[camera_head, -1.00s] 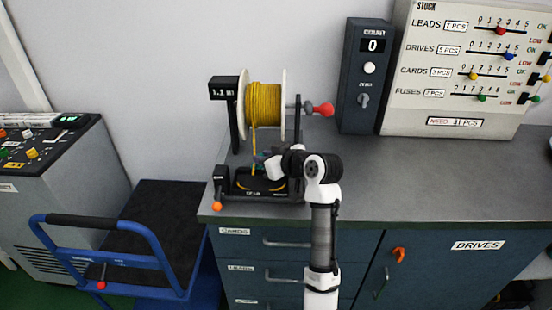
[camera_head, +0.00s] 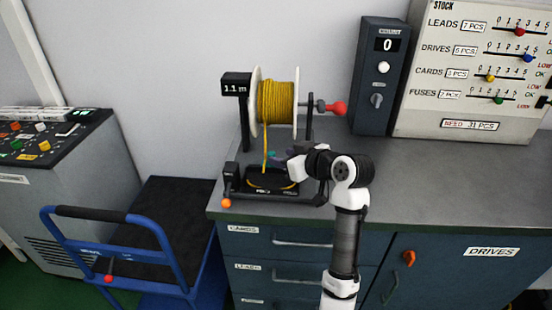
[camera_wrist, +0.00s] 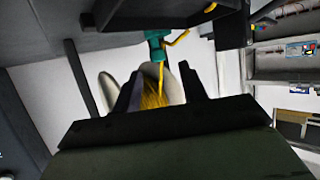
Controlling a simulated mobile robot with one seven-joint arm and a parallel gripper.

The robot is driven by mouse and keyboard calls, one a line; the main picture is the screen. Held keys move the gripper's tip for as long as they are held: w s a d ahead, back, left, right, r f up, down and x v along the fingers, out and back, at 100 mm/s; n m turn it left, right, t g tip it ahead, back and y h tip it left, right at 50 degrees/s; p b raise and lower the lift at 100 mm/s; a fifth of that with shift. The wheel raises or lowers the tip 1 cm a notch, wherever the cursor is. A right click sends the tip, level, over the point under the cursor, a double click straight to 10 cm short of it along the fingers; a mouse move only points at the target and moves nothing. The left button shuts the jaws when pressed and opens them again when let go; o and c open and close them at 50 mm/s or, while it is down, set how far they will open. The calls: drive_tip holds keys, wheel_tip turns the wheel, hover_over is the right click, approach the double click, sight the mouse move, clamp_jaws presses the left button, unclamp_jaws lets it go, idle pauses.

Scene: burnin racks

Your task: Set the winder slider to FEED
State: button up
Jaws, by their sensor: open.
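The winder stands on the grey bench, with a spool of yellow cord (camera_head: 276,101) between pale flanges and a display reading 1.1 m (camera_head: 236,85). Its black base (camera_head: 252,192) has an orange knob (camera_head: 226,203) at the front left. A red-ended crank (camera_head: 338,108) is at the right. A teal part beside the hanging cord (camera_wrist: 155,42) shows in the wrist view; I cannot tell if it is the slider. No FEED mark is readable. My gripper (camera_head: 284,158) is open, low in front of the spool at the winder's right side. It hides part of the base.
A count box (camera_head: 380,80) reading 0 and a stock panel (camera_head: 470,75) stand at the back right. A blue trolley (camera_head: 120,255) is left of the bench, beside a grey console (camera_head: 70,165). The bench top right of my arm is clear.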

drive_tip(key=b+v, duration=0.1)
drive_tip(key=v, duration=0.8)
